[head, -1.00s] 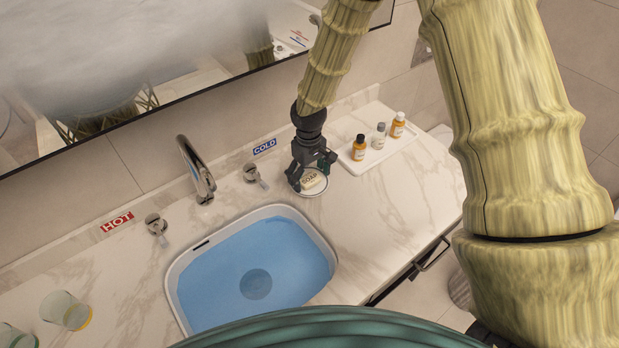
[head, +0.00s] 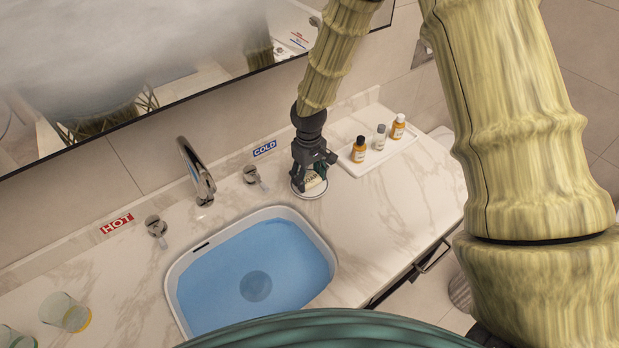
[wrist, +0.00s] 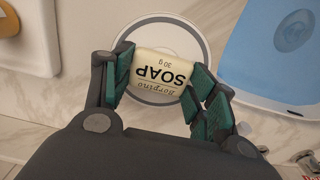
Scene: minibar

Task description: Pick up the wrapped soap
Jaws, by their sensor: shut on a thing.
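The wrapped soap (wrist: 158,74) is a cream block printed "Borpino SOAP 30 g". In the wrist view it sits between the green pads of my gripper (wrist: 158,82), which is shut on it. In the head view my gripper (head: 315,176) is over the small round white dish (head: 309,191), right of the sink. The soap shows there partly, tilted, with the fingers covering much of it. The dish also shows beneath the soap in the wrist view (wrist: 150,97). I cannot tell exactly how far the soap is above the dish.
A white tray (head: 351,168) with several small bottles stands close on the right. The water-filled sink (head: 318,239), faucet (head: 197,172) and cold knob (head: 252,174) are to the left. Two glasses (head: 66,312) stand at far left. The counter in front of the dish is clear.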

